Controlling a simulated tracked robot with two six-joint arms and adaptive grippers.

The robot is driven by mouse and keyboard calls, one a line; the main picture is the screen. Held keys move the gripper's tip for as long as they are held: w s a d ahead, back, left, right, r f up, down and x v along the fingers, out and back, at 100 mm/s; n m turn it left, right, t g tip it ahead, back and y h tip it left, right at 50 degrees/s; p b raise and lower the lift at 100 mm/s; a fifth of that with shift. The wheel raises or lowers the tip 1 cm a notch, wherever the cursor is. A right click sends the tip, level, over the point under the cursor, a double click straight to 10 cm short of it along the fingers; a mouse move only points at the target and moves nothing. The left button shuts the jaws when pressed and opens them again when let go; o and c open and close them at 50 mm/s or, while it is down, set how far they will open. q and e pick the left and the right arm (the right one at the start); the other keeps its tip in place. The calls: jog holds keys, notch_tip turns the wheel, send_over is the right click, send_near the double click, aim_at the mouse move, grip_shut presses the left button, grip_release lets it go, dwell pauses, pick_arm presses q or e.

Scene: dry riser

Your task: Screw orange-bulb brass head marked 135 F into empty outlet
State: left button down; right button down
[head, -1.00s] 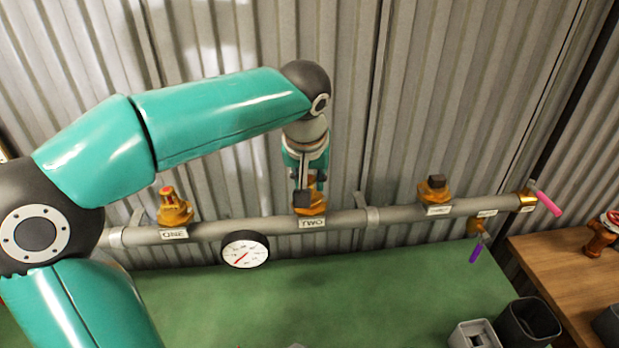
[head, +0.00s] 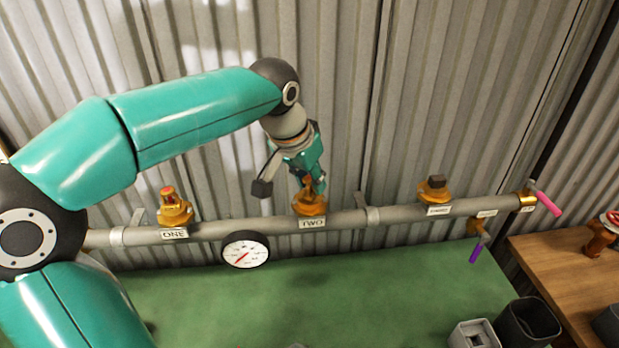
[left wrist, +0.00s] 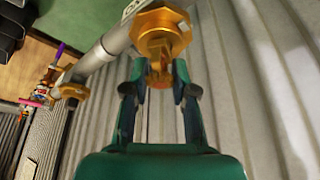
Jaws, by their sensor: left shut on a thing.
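My left gripper (head: 311,184) comes down tilted over outlet TWO (head: 311,206) on the grey pipe. It is shut on a small brass head (head: 308,188), mostly hidden by the fingers in the head view. In the left wrist view the brass head (left wrist: 159,62), with an orange part at its tip, sits between the fingertips of the gripper (left wrist: 160,88), against the hexagonal brass outlet (left wrist: 165,25). I cannot tell how deep it sits, and no 135 F marking is readable. My right gripper is not in view.
Outlet ONE (head: 174,211) carries a brass head with a red bulb. A third outlet (head: 433,190) has a dark square top. A gauge (head: 245,249), a pink lever (head: 548,204) and a purple lever (head: 476,252) are along the pipe (head: 260,226). Corrugated wall stands close behind.

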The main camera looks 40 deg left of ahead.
pick_arm(q)
jog(key=m+h, duration=0.1)
jog(key=m, duration=0.2)
jog(key=shift+d+m+h+p, duration=0.1)
jog(key=shift+m+h+p, duration=0.4)
jog(key=shift+m, duration=0.9)
jog(key=m, duration=0.2)
jog(key=m+g+h+p, duration=0.1)
jog(key=m, duration=0.1)
jog(key=shift+h, duration=0.3)
jog(key=shift+f+m, duration=0.1)
jog(key=shift+m, duration=0.7)
jog(key=c, duration=0.8)
grip_release()
jog(key=shift+c, duration=0.2)
